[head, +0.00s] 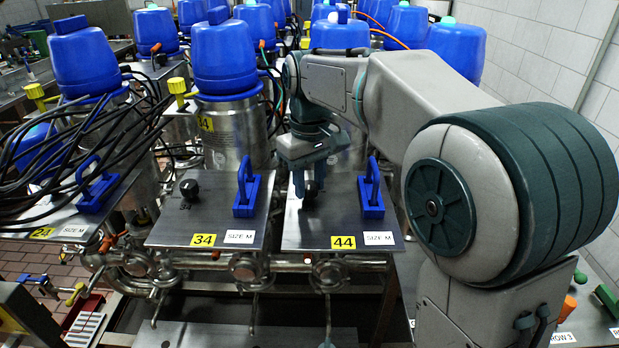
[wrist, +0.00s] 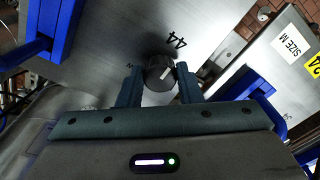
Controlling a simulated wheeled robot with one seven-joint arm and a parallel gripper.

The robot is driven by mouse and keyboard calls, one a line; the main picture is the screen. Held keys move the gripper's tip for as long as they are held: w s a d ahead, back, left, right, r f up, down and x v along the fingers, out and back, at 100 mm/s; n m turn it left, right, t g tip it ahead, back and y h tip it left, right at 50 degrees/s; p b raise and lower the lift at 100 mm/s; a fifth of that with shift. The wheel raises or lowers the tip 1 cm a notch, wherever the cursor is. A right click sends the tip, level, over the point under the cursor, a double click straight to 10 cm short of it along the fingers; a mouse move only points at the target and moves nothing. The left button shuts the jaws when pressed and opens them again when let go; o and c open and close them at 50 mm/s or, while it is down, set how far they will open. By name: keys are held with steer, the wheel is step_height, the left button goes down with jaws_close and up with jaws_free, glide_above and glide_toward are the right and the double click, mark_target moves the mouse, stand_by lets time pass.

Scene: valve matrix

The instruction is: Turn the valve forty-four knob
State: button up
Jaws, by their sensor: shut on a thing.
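The valve forty-four knob (wrist: 160,73) is a black round knob with a white pointer mark, on a metal plate (head: 300,228) with a yellow "44" label (head: 343,242). In the wrist view the knob sits between the two fingers of my gripper (wrist: 159,84), which are shut on it from either side. The printed "44" shows on the plate just above the knob. In the head view my gripper (head: 310,186) reaches down onto the plate from above, and the knob is partly hidden beneath it.
A blue handle (head: 371,192) stands on the same plate, right of my gripper. The neighbouring plate has a "34" label (head: 203,240), a black knob (head: 189,188) and a blue handle (head: 246,190). Blue-topped cylinders (head: 223,60) stand behind. Black cables (head: 95,150) hang at the left.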

mark_target(310, 185)
stand_by(0.3)
steer(key=shift+r, duration=0.1)
steer(key=o, duration=1)
step_height(310, 185, up, 14)
steer(key=shift+f+p, duration=0.15)
steer(key=shift+p, duration=0.35)
